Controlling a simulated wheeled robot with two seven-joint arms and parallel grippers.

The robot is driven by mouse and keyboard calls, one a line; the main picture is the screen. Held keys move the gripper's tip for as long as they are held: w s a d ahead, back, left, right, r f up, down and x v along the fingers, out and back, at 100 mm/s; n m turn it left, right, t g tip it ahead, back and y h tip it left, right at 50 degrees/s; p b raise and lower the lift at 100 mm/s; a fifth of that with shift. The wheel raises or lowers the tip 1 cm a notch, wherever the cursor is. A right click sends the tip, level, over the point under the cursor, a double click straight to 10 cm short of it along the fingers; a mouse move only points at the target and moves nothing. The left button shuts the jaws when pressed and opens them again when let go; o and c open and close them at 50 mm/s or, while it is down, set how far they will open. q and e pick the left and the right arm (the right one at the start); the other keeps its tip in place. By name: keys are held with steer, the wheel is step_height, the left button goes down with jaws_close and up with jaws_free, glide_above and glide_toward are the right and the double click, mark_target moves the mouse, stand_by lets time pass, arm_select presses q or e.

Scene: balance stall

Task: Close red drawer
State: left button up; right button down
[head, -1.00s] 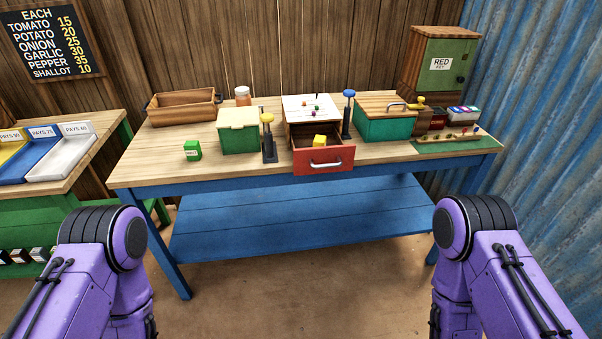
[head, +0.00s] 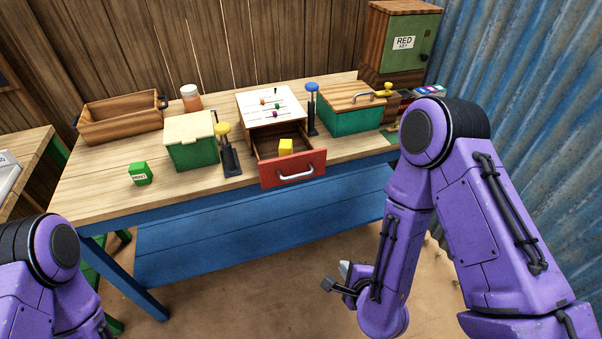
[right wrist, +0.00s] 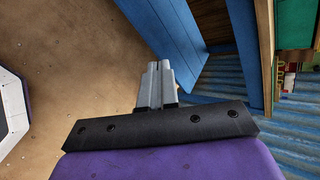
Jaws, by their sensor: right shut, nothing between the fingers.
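The red drawer (head: 301,177) stands open toward me on the table, with a silver handle (head: 296,173) on its front. The drawer belongs to a small wooden cabinet with a white top (head: 258,104). My right gripper (head: 335,277) is low in front of the table, below the drawer and a little to its right, touching nothing. In the right wrist view my right gripper (right wrist: 158,68) has its fingers together and empty. My left arm shows at the lower left of the head view; its gripper is out of the picture.
A green box with a cream lid (head: 190,142) and a dark post with a yellow knob (head: 229,157) stand left of the drawer. A post with a blue knob (head: 311,112) and a green box (head: 350,118) stand right. The blue table edge (head: 240,203) lies below the drawer.

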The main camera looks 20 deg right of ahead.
steer(key=w+a+r+m+t+y+p, duration=0.1)
steer(key=w+a+r+m+t, duration=0.2)
steer(key=r+m, duration=0.35)
steer(key=w+a+r+m+t+y, duration=0.1)
steer(key=w+r+m+t, duration=0.1)
steer(key=w+r+m, duration=0.35)
steer(key=b, duration=0.1)
glide_toward(298, 177)
steer(key=shift+m, duration=0.4)
steer(key=x, duration=0.6)
steer(key=shift+w, duration=0.25)
steer(key=shift+w+f, duration=0.1)
steer(key=shift+w, duration=0.1)
arm_select(q)
steer(key=shift+r, duration=0.1)
